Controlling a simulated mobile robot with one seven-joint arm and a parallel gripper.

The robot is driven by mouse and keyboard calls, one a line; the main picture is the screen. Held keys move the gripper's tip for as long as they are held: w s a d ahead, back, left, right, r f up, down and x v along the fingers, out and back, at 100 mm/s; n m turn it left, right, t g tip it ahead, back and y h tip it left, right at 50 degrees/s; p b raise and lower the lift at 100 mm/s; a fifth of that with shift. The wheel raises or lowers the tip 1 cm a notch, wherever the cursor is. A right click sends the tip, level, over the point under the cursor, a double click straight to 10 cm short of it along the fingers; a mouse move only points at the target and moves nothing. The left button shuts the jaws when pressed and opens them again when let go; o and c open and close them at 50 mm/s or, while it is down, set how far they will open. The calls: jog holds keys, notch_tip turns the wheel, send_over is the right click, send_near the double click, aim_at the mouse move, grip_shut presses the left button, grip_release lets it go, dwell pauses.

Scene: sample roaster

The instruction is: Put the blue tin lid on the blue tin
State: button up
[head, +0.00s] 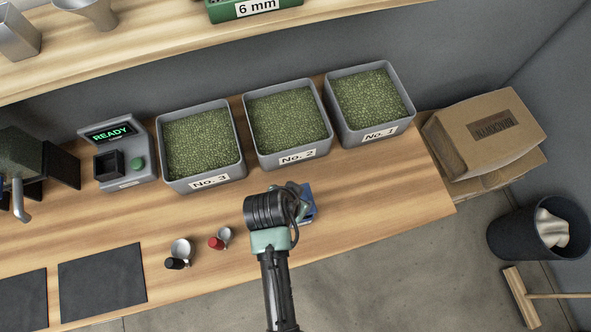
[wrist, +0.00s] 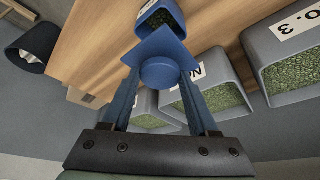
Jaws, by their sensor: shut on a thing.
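The blue tin lid (wrist: 168,46) is a flat square plate with a round knob, seen in the wrist view. My gripper (wrist: 160,73) is shut on its knob, one finger on each side. The open blue tin (wrist: 179,10) stands on the bench just beyond the lid, with green beans inside; the lid hides part of it. The lid appears apart from the tin, but the height between them is unclear. In the head view my wrist covers most of this spot, and only some blue (head: 309,206) shows beside it, tin or lid.
Grey bins No. 3 (head: 209,183), No. 2 (head: 297,157) and No. 1 (head: 379,134) of green beans stand behind. Two small scoops, black-handled (head: 175,263) and red-handled (head: 215,243), lie to the left. The bench is clear to the right, up to its edge.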

jog(key=shift+w+d, duration=0.1)
jog(key=shift+d, duration=0.15)
jog(key=shift+a+f+b, duration=0.1)
jog(key=shift+f+b, duration=1.7)
jog(key=shift+f, duration=1.15)
jog(key=shift+f, duration=0.45)
dwell(0.5)
jog(key=o, duration=1.4)
